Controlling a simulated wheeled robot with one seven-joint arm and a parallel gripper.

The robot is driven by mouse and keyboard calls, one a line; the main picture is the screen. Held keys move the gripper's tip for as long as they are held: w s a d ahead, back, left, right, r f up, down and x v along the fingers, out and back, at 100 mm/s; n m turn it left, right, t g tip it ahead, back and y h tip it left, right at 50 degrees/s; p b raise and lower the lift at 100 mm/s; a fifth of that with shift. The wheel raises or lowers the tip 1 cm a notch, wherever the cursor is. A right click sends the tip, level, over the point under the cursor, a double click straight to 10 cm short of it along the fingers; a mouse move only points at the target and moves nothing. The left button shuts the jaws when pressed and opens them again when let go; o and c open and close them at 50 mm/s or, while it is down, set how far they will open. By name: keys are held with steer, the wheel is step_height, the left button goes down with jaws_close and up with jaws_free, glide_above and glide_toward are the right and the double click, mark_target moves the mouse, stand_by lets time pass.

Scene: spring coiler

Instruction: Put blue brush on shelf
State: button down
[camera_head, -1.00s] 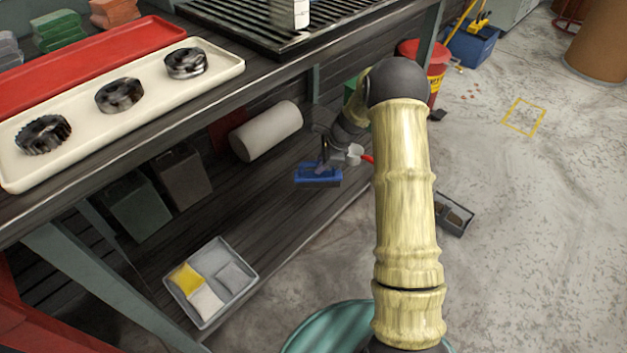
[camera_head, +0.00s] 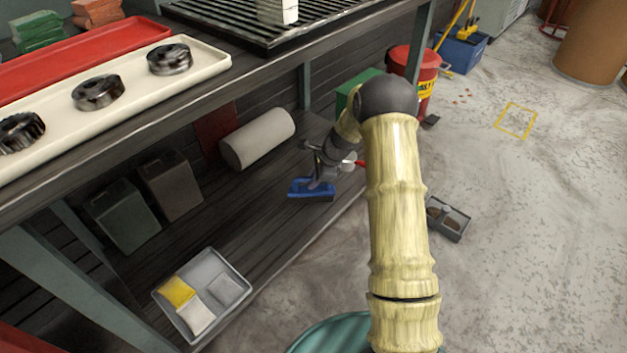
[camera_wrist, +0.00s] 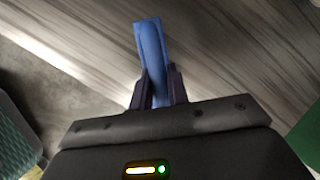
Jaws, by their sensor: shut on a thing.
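The blue brush (camera_head: 311,191) is at the lower wooden shelf (camera_head: 262,218) under the workbench, near its front edge. My gripper (camera_head: 318,180) reaches in from the right and is shut on it. In the wrist view the brush (camera_wrist: 149,48) is between the two dark fingers of my gripper (camera_wrist: 156,88), with the grey shelf boards behind it. I cannot tell whether the brush touches the shelf or hangs just above it. Its bristles are hard to see.
On the shelf are a grey roll (camera_head: 257,138), dark bins (camera_head: 170,185) and a divided tray (camera_head: 203,293) with yellow and white packets. A red-handled object (camera_head: 350,161) is beside my wrist. The workbench top (camera_head: 225,88) overhangs the shelf. A dark box (camera_head: 447,219) is on the floor.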

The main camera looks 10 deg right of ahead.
steer(key=c, duration=1.4)
jaws_free()
steer(key=shift+f, duration=0.15)
steer(key=shift+o, duration=0.2)
steer(key=shift+w+d, duration=0.1)
steer(key=shift+a, duration=0.3)
steer(key=p+v, duration=0.6)
steer(key=v, duration=0.6)
steer(key=shift+d+p, duration=0.2)
steer(key=shift+p, duration=0.15)
